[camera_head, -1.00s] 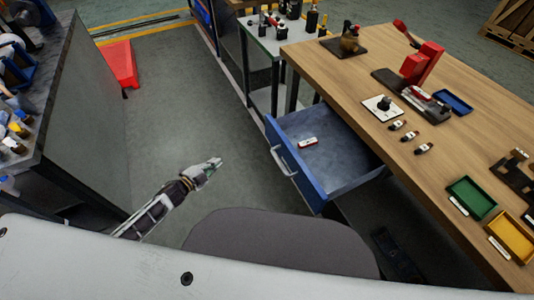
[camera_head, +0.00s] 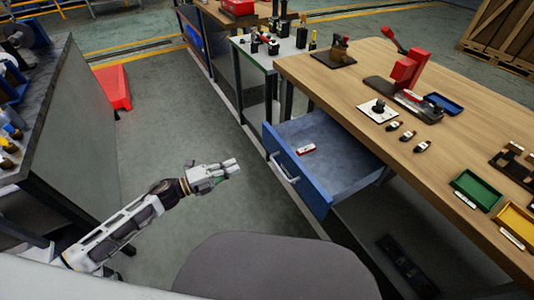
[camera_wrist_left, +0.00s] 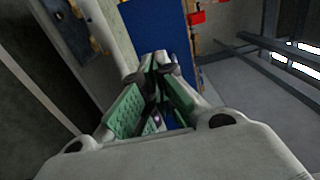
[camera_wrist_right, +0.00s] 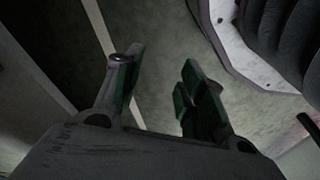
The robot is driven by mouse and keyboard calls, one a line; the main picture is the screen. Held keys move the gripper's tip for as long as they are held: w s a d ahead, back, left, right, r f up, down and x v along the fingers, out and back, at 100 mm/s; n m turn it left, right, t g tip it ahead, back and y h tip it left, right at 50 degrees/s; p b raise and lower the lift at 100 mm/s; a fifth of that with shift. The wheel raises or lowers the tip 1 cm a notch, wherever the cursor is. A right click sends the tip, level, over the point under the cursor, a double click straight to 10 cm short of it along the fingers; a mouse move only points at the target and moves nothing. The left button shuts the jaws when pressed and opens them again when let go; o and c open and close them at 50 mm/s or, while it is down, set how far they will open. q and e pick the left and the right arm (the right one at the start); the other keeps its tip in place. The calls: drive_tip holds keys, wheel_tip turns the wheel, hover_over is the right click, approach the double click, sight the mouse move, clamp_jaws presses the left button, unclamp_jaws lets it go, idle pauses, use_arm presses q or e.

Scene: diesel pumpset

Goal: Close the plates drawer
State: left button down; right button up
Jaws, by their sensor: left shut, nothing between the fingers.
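The blue drawer (camera_head: 318,190) under the wooden workbench is pulled open. Its front faces left and carries a pale bar handle (camera_head: 284,168). A small red and white item (camera_head: 306,149) lies inside. My left gripper (camera_head: 236,167) is shut and empty, left of the handle with a gap between them. In the left wrist view the left fingers (camera_wrist_left: 157,62) are together, with a blue panel (camera_wrist_left: 157,25) beyond them, probably the drawer front. My right gripper (camera_wrist_right: 162,65) shows only in the right wrist view, fingers apart and empty over the floor.
The wooden workbench (camera_head: 350,75) holds a red press (camera_head: 406,70), green tray (camera_head: 477,194), yellow tray (camera_head: 516,228) and blue tray (camera_head: 444,103). A grey chair-like rounded shape (camera_head: 275,268) is in front.

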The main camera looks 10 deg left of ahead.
use_arm(q)
approach(274, 150)
drive_tip(key=shift+x, duration=1.25)
drive_tip(key=shift+b+x, duration=0.4)
drive_tip(key=shift+x, duration=1.05)
drive_tip(key=shift+w+d+r, duration=0.1)
drive_tip(key=shift+w+d, duration=0.2)
drive_tip(key=shift+d, duration=0.15)
drive_tip(key=shift+w+d, duration=0.1)
drive_tip(key=shift+d, duration=0.15)
use_arm(e)
drive_tip(key=r, duration=0.2)
drive_tip(key=w+a+r, duration=0.1)
drive_tip(key=shift+s+d+f, duration=0.1)
drive_tip(key=shift+s, duration=0.15)
